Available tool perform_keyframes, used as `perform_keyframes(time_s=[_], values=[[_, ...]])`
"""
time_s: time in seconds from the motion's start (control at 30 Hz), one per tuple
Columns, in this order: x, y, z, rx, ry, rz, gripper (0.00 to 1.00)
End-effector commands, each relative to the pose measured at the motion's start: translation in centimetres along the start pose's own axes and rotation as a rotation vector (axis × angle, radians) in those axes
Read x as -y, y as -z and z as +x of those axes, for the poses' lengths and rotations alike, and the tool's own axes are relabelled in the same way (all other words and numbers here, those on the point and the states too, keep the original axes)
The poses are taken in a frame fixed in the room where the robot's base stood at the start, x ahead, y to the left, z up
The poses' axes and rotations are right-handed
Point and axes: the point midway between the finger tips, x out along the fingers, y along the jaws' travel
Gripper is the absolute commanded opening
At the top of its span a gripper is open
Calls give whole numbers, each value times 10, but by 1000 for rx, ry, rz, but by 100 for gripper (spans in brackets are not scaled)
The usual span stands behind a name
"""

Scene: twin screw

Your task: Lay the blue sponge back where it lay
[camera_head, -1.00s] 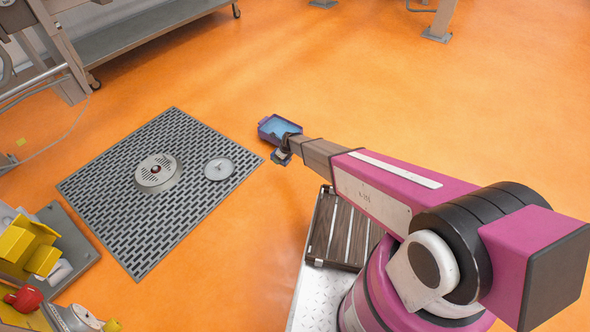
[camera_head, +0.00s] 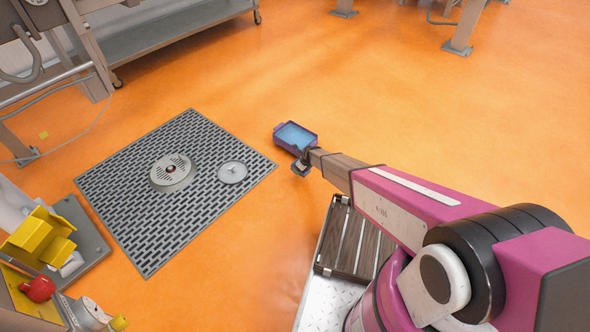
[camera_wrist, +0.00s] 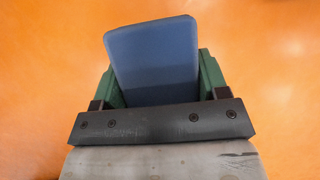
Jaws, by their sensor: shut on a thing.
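The blue sponge (camera_head: 295,136) is a flat slab with a light blue upper face and dark violet edges in the head view. It is at the far end of my arm, over the orange floor. In the wrist view the sponge (camera_wrist: 155,60) stands out past my gripper (camera_wrist: 155,85), between its two green fingers. My gripper is shut on it. Orange floor shows around the sponge in the wrist view. I cannot tell how high the sponge is above the floor.
A dark floor grate (camera_head: 150,215) with a round drain cover (camera_head: 172,172) and a smaller disc (camera_head: 232,173) lies left of the sponge. Yellow parts (camera_head: 40,240) stand at lower left. A metal shelf (camera_head: 165,30) stands at the back left. Open floor spreads beyond and right.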

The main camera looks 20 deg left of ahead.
Motion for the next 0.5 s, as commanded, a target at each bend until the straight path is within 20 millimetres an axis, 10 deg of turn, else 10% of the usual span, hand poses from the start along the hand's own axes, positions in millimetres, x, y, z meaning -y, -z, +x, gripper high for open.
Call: perform_keyframes(time_s=[0.27,0.5], values=[[52,27,26,0,0,2,48],[52,39,52,0,0,-1,48]])
